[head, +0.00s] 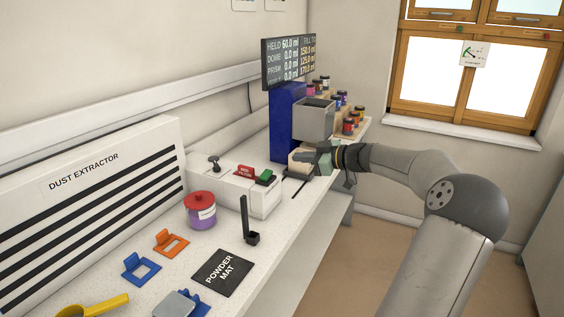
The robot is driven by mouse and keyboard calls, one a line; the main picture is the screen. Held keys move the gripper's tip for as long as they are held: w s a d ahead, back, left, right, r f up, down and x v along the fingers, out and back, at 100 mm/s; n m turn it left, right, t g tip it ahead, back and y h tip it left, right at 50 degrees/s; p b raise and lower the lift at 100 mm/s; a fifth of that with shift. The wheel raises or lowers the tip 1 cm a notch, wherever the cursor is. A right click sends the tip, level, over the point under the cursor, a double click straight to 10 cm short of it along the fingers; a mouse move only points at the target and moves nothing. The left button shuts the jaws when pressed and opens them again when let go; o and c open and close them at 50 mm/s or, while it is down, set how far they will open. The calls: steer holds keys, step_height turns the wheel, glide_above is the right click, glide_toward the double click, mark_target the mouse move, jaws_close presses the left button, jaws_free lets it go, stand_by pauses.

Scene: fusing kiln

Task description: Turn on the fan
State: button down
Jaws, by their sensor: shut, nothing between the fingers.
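The dust extractor (90,200) is a white slatted unit against the left wall, the only fan-like thing in view. In front of the wall to its right is a white control box (228,194). It bears a dark lever or knob (214,163), a red labelled switch (243,170) and a green switch (265,177). The label's small print is unreadable. My gripper (298,161) is shut and empty, just right of the box and apart from the green switch, in front of the blue dispenser. Its fingertips are small and partly hard to make out.
The blue dispenser (284,122) with a grey hopper (314,120) and a display screen (289,60) stands behind my gripper. A purple jar (201,214), black upright holder (246,222), powder mat (222,272) and orange and blue stands (141,268) occupy the bench nearer the camera.

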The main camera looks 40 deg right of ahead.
steer(key=p, duration=0.3)
glide_above(266, 175)
steer(key=s+d, duration=0.2)
steer(key=f, duration=0.2)
steer(key=shift+w+d+f+p, duration=0.15)
steer(key=shift+f+p, duration=0.3)
steer(key=shift+f, duration=0.65)
steer(key=shift+w+d+f+p, duration=0.15)
steer(key=shift+f+p, duration=0.3)
steer(key=shift+f, duration=0.6)
steer(key=shift+a, duration=0.1)
